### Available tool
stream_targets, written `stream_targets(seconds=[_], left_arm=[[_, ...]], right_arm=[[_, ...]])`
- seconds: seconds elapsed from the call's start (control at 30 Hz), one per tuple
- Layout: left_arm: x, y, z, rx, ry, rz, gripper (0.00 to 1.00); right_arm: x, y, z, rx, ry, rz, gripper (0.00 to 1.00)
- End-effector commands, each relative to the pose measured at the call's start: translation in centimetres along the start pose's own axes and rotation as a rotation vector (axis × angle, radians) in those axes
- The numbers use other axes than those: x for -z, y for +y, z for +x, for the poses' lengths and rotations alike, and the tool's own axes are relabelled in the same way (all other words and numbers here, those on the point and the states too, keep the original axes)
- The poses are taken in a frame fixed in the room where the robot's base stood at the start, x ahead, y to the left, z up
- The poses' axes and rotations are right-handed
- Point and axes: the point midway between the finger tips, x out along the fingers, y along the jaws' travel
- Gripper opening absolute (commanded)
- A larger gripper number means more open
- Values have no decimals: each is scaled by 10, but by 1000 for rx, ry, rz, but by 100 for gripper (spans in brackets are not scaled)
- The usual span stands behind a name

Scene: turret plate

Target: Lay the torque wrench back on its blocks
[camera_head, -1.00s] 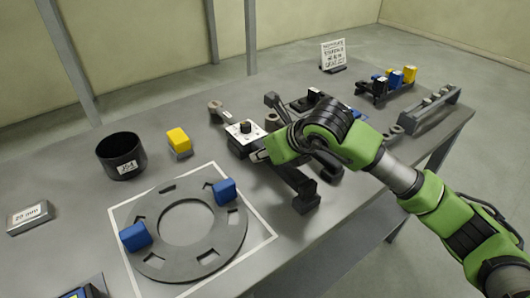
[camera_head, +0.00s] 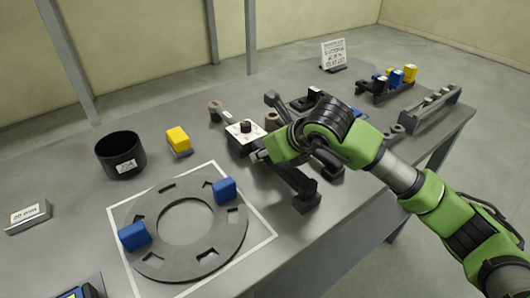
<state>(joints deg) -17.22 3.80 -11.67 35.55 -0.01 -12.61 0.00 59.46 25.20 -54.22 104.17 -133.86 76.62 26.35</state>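My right gripper (camera_head: 260,156) reaches in from the right, low over the table, beside a white-topped box with a black knob (camera_head: 244,129). My green wrist hides much of the area behind it. The fingertips are too small and covered to show whether they are open or shut, or whether they hold anything. A dark stand with upright ends (camera_head: 305,194) runs under and behind my wrist; these may be the blocks. I cannot make out the torque wrench for certain. A grey ringed part (camera_head: 215,109) lies left of the white-topped box. My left gripper is not in view.
A slotted ring plate (camera_head: 165,256) with two blue blocks (camera_head: 224,190) lies inside a white square outline. A black bin (camera_head: 121,153), a yellow block (camera_head: 178,139) and a labelled block (camera_head: 28,216) stand left. Racks (camera_head: 425,110) and a sign (camera_head: 334,54) stand right and back.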

Motion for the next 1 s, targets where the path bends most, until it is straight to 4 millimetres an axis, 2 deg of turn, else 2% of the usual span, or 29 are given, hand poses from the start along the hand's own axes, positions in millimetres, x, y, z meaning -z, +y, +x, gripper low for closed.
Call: stream_targets(seconds=[0.03, 0.5, 0.53, 0.6, 0.83, 0.87, 1.0], left_arm=[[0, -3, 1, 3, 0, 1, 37], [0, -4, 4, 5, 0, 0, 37], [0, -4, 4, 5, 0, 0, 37], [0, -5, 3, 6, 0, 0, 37], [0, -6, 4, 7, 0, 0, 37], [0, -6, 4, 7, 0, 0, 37], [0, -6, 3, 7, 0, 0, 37]], right_arm=[[-4, 0, -2, 0, -12, -1, 0], [-3, 0, -1, 0, -11, -1, 0], [-3, 0, -1, 0, -10, -1, 28], [-3, 0, -1, 0, -9, -1, 43], [-1, 0, 0, 0, -4, -1, 43], [4, 0, 3, 0, 9, 1, 43], [2, 0, 1, 0, 6, 1, 43]])
